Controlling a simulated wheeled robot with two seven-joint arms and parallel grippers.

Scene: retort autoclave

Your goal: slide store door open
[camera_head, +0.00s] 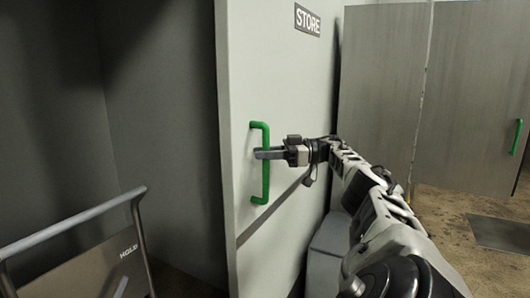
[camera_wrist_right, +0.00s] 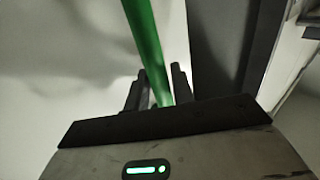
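The store door (camera_head: 285,75) is a pale upright panel marked by a dark STORE sign (camera_head: 307,19). A green vertical bar handle (camera_head: 265,185) is on its face near the left edge. My right gripper (camera_head: 262,153) reaches in from the right and is at the middle of the handle. In the right wrist view the green handle (camera_wrist_right: 143,40) runs down between the two close-set fingers (camera_wrist_right: 160,90), which look closed around it. The exact contact is partly hidden. My left gripper is not in view.
Left of the door edge is a dark grey recess (camera_head: 160,120). A metal-framed cart (camera_head: 95,265) stands at the lower left, near the door. A grey box (camera_head: 328,252) sits low beside the door. Another grey door with a green handle (camera_head: 517,136) is at the right, with brown floor (camera_head: 445,205) before it.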

